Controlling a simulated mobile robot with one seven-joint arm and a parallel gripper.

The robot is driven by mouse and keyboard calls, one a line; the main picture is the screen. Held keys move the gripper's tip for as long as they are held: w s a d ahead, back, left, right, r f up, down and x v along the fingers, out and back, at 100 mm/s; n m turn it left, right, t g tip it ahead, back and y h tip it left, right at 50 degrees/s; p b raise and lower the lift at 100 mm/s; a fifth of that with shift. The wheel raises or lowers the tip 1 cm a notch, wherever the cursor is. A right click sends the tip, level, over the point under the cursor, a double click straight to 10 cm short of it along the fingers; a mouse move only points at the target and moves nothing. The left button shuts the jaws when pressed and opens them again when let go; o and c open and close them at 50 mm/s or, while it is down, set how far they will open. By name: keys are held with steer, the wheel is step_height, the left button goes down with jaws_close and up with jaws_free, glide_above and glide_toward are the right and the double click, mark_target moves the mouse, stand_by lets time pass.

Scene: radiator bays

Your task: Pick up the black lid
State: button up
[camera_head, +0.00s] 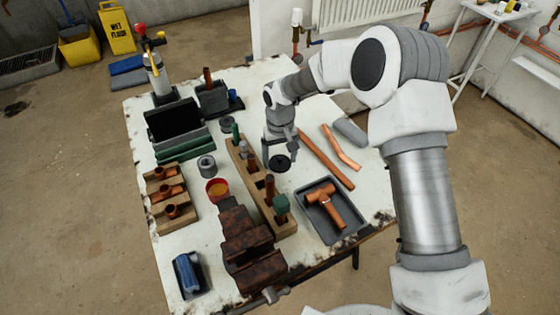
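The black lid (280,163) is a small dark disc with a knob-like centre, near the middle of the white table. My gripper (281,154) points down right at the lid, with its fingers at the lid's sides. I cannot tell whether the fingers touch the lid or whether the lid rests on the table or hangs just above it. An open red tin (217,189) with orange contents stands to the left, beyond the wooden rack.
A wooden rack (254,183) with several upright items stands close left of my gripper. A rusty vise (245,240) is nearer. A grey tray (338,231) with a copper tee and copper pipes (326,160) lie right. A black toolbox (174,120) is back left.

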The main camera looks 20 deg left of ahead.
steer(key=c, duration=0.8)
